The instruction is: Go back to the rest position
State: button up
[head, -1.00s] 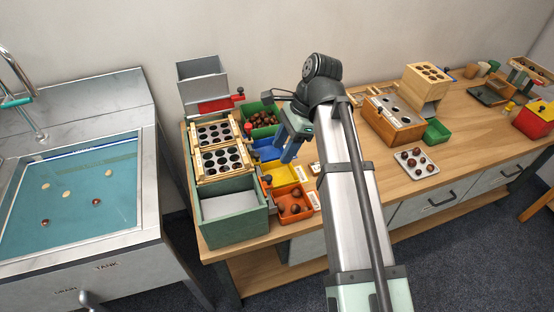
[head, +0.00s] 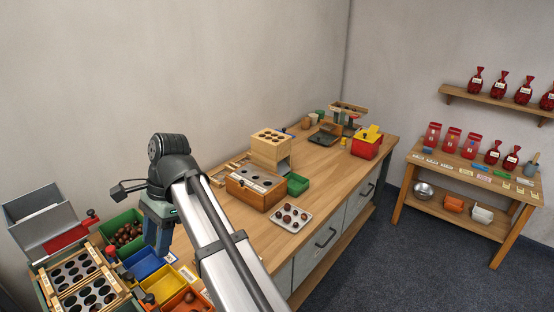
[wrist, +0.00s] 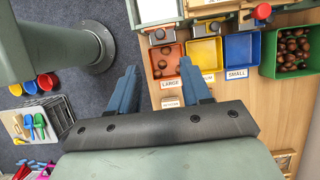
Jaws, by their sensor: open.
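My gripper (head: 158,240) hangs above the bench near the colored bins, with its blue fingers pointing down. In the wrist view its two fingers (wrist: 158,82) stand well apart with nothing between them, so it is open and empty. Near the fingers are an orange bin (wrist: 166,56) labelled LARGE, holding a few chestnuts, a yellow bin (wrist: 206,53), and a blue bin (wrist: 237,48) labelled SMALL. A green bin (wrist: 270,65) of chestnuts is at the right. The rest position itself is not marked in any view.
A grey hopper (head: 45,222) is at the left. A side table (head: 440,160) holds red bags.

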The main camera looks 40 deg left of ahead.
jog(key=w+d+f, duration=0.6)
jog(key=w+f, duration=0.2)
jog(key=f, duration=0.2)
jog(key=w+d+f+m, duration=0.1)
jog(key=w+d+f, duration=0.5)
jog(key=w+f, duration=0.3)
jog(key=w+d+f, duration=0.6)
jog(key=w+f, duration=0.1)
jog(key=f, duration=0.4)
jog(key=w+d+f, duration=0.4)
jog(key=d+f, duration=0.6)
jog(key=d, duration=0.1)
jog(key=s+d+f, duration=0.1)
jog(key=d+f, duration=0.6)
jog(key=d, duration=0.4)
jog(key=s+d+f, duration=0.2)
jog(key=d+f, duration=0.5)
jog(key=d, duration=0.4)
jog(key=s+d+f, duration=0.3)
jog(key=s+d, duration=0.2)
jog(key=d, duration=0.1)
jog(key=s+d+f+g, duration=0.1)
jog(key=s+d+f, duration=0.1)
jog(key=s+d, duration=0.3)
jog(key=s+d+f+n+g, duration=0.1)
jog(key=s+d+f, duration=0.2)
jog(key=s+d, duration=0.3)
jog(key=shift+s+d+f, duration=0.3)
jog(key=shift+s+f, duration=0.05)
jog(key=shift+s, duration=0.1)
